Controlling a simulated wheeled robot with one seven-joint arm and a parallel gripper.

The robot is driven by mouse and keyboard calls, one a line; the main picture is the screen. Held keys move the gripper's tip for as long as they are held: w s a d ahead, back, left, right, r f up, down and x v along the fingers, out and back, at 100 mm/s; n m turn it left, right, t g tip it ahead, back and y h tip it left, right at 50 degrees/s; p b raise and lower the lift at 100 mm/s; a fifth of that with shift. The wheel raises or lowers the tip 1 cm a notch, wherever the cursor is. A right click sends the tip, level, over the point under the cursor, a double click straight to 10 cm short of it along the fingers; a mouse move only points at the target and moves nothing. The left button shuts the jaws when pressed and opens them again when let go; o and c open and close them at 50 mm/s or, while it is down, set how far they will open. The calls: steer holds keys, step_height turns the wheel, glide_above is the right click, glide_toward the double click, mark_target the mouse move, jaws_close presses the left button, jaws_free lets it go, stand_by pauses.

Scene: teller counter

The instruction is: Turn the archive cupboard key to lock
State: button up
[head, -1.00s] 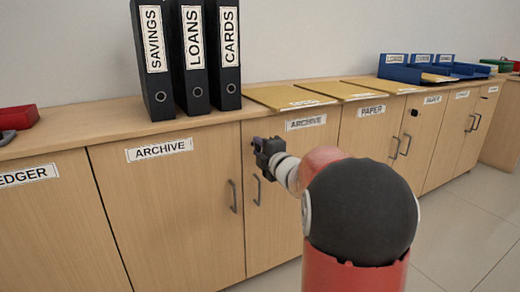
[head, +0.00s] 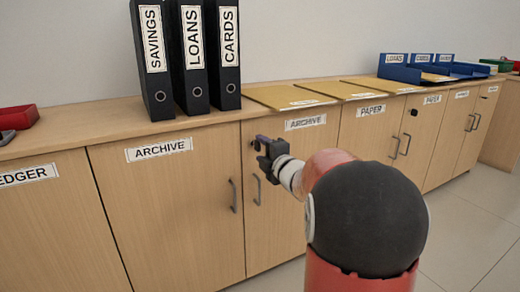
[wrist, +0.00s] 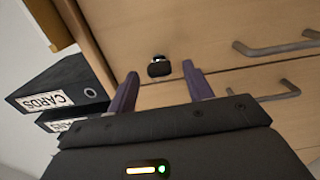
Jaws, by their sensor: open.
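The archive cupboard (head: 160,215) has two pale wood doors with ARCHIVE labels. In the wrist view, its small dark key (wrist: 158,68) with a shiny lock collar sits near the edge of one door. My gripper (head: 258,142) is in front of the right door, near its upper left corner. In the wrist view, the two purple fingers (wrist: 160,71) are apart, with the key visible between and beyond their tips. I see no contact with the key. In the head view the key is too small and covered to make out.
Bar handles (head: 233,195) stick out from the archive doors below the gripper. Black binders (head: 190,60) stand on the countertop, and yellow folders (head: 290,96) lie to their right. A second dark lock fitting (head: 414,112) shows on a cupboard farther right.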

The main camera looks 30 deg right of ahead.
steer(key=s, duration=0.6)
stand_by(0.4)
steer(key=s+a+f+m+g, duration=0.35)
steer(key=s+a+m, duration=0.25)
steer(key=s, duration=0.3)
steer(key=s+a+f+m+g, duration=0.3)
steer(key=s+a+m+g, duration=0.25)
steer(key=s, duration=0.35)
steer(key=s+a+f+m+g, duration=0.35)
steer(key=s+a+m, duration=0.3)
steer(key=s, duration=0.25)
step_height(320, 180, up, 13)
steer(key=p, duration=1.3)
steer(key=shift+s+a+m+h+p, duration=0.15)
steer(key=shift+s+m+h+p, duration=0.15)
steer(key=shift+f, duration=0.1)
